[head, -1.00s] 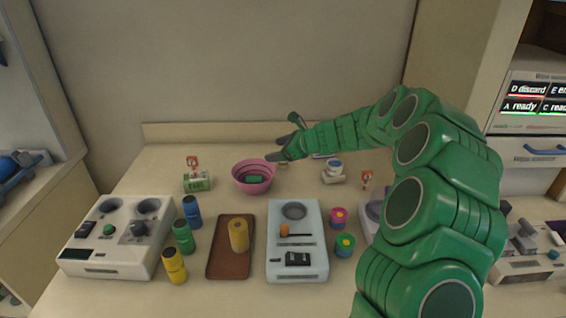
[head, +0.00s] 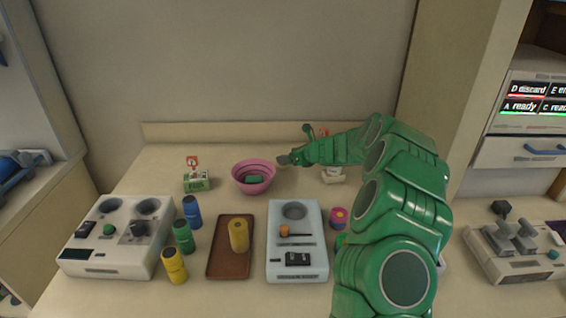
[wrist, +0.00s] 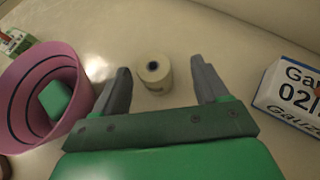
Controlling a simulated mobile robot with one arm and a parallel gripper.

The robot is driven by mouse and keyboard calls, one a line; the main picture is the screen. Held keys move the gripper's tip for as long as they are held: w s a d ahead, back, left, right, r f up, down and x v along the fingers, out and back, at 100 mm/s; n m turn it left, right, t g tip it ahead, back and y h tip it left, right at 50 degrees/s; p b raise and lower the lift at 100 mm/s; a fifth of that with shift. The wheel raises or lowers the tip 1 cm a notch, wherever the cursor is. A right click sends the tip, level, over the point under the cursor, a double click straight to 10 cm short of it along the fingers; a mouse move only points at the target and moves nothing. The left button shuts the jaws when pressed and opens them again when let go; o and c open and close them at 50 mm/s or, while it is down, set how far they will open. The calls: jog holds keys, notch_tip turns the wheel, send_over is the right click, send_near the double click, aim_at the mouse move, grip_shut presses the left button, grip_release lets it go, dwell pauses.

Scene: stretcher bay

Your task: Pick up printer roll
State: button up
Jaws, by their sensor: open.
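The printer roll (wrist: 154,74) is a small cream roll with a dark core hole, standing upright on the counter in the wrist view. My gripper (wrist: 160,88) is open, with one grey finger on each side of the roll in that picture. The roll lies a little beyond the palm, near the fingertips, and I see no contact. In the head view my gripper (head: 284,160) is low over the back of the counter, right of the pink bowl. I cannot make out the roll clearly there; the gripper seems to cover it.
The pink bowl (wrist: 25,100), holding a green item, is close to the left finger. A white gauze box (wrist: 290,92) lies to the right. In the head view, a brown tray (head: 230,265), a pale blue device (head: 297,225) and several coloured canisters stand nearer the front.

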jog(key=x, duration=0.4)
jog(key=shift+s+a, duration=0.25)
jog(key=shift+a, duration=0.05)
jog(key=shift+w+a+f, duration=0.15)
jog(key=shift+w+a, duration=0.15)
jog(key=c, duration=1.1)
